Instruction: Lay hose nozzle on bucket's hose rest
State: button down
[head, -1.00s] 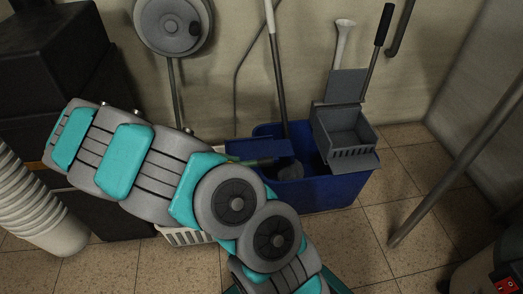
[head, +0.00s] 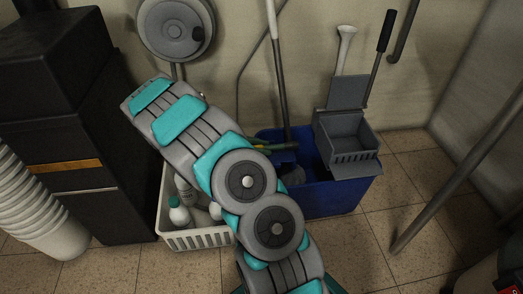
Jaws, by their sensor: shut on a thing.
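A blue bucket (head: 335,196) stands on the tiled floor against the wall. A thin dark piece with a yellow-green part (head: 262,147) shows at its left rim, just beside my arm. It may be the hose nozzle, but it is small and partly covered. The hose rest cannot be made out clearly at that rim now. My gripper is hidden behind my own arm, which crosses the middle of the head view, so I cannot see its fingers or contact.
A grey wringer (head: 348,140) sits on the bucket's right side. A mop handle (head: 276,80) rises from the bucket. A white basket (head: 196,238) with bottles stands left of it. A dark cabinet (head: 90,180) is at left, and a grey pole (head: 455,172) leans at right.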

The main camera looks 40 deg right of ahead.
jog(key=shift+f, duration=0.7)
jog(key=shift+f, duration=0.1)
jog(key=c, duration=0.5)
grip_release()
